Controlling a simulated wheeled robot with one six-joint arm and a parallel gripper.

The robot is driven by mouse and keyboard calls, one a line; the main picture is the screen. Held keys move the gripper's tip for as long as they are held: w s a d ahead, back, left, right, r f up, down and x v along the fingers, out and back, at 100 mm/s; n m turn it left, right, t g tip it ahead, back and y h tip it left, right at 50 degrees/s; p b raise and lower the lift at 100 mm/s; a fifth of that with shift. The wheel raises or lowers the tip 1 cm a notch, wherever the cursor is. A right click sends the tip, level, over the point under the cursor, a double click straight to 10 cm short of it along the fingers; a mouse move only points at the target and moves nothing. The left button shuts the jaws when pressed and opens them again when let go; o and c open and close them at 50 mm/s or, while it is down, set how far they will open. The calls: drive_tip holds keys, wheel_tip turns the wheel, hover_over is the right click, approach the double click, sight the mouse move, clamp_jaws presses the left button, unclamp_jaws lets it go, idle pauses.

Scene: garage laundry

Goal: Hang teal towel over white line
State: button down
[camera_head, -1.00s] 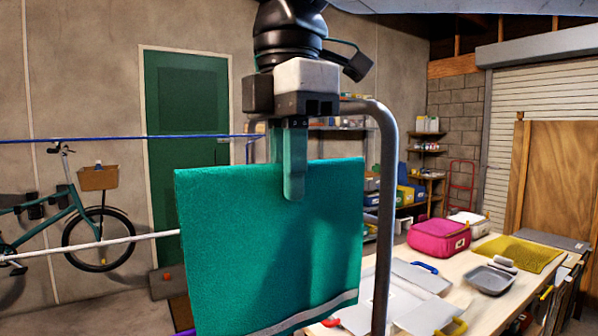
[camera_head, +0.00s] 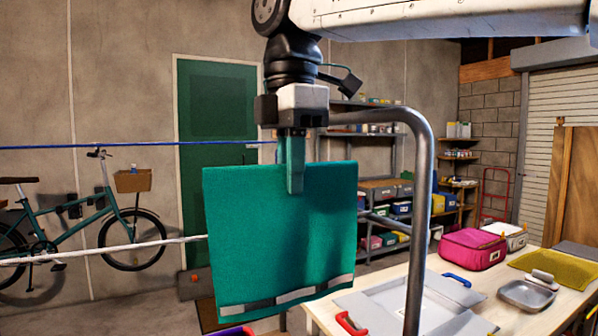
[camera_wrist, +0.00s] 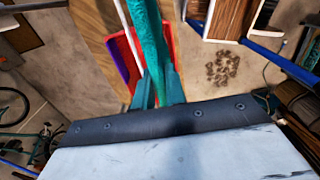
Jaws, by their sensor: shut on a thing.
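The teal towel (camera_head: 280,235) hangs upright from my gripper (camera_head: 291,185), with a grey-white striped band near its bottom edge. The gripper is shut on the middle of its top edge. The white line (camera_head: 110,248) runs in from the left and passes out of sight at the towel's left side, below its top edge. In the wrist view, the towel (camera_wrist: 147,35) shows edge-on between the fingers (camera_wrist: 158,88), and the white line (camera_wrist: 121,22) lies just left of it, apparently apart. Whether they touch is hidden in the head view.
A blue line (camera_head: 100,147) runs higher up, and a purple line (camera_head: 235,331) lies lower. A grey metal post frame (camera_head: 420,200) stands right of the towel. A workbench (camera_head: 480,285) with a pink case (camera_head: 472,249) is at right. A bicycle (camera_head: 85,220) stands at left.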

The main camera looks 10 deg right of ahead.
drive_tip(key=shift+w+a, duration=0.2)
drive_tip(key=shift+w, duration=0.5)
drive_tip(key=shift+w+a, duration=0.2)
drive_tip(key=shift+w, duration=0.45)
drive_tip(key=shift+w+a, duration=0.2)
drive_tip(key=shift+w, duration=0.5)
drive_tip(key=shift+s+f, duration=0.1)
drive_tip(key=shift+f, duration=4.05)
